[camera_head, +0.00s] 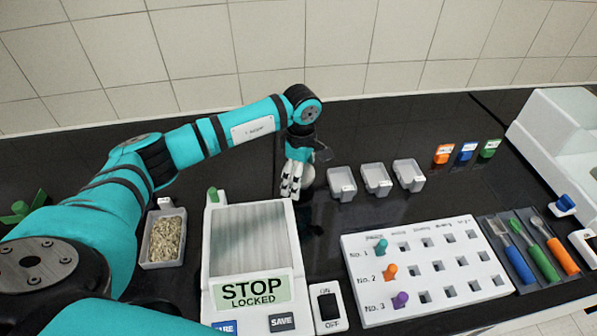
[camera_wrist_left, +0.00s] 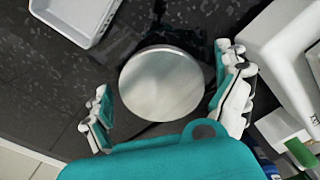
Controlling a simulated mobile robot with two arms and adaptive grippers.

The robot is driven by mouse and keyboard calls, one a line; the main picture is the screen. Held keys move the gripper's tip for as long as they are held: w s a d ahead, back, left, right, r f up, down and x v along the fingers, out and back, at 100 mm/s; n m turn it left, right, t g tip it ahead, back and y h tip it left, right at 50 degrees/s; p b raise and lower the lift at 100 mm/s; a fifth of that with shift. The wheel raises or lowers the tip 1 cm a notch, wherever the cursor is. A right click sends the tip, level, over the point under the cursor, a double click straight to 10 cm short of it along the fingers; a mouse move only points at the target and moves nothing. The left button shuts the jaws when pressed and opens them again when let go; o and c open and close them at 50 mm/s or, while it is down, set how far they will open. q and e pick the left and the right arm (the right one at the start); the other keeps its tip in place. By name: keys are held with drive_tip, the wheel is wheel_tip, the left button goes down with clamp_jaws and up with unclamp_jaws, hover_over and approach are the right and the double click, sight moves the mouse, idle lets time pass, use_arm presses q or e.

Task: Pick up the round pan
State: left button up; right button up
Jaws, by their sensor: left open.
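The round pan (camera_wrist_left: 162,84) is a flat silver metal disc on the dark counter in the left wrist view. My left gripper (camera_wrist_left: 163,72) is open, with one finger on each side of the pan. A gap shows between the pan and each finger, so it is not gripped. In the head view my left gripper (camera_head: 291,182) points down at the counter behind the white shaker, and only a grey edge of the pan (camera_head: 308,176) shows beside its fingers. My right gripper is in neither view.
The white machine (camera_head: 208,262) with a STOP LOCKED sign stands in front of the gripper. Several small trays (camera_head: 376,180) lie to its right; one tray (camera_wrist_left: 75,12) shows in the wrist view. A peg board (camera_head: 430,265) and a grain tray (camera_head: 163,238) are nearer.

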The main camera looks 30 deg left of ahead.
use_arm(q)
drive_tip(key=c, duration=1.3)
drive_tip(key=shift+o, duration=0.2)
drive_tip(key=shift+r, duration=0.2)
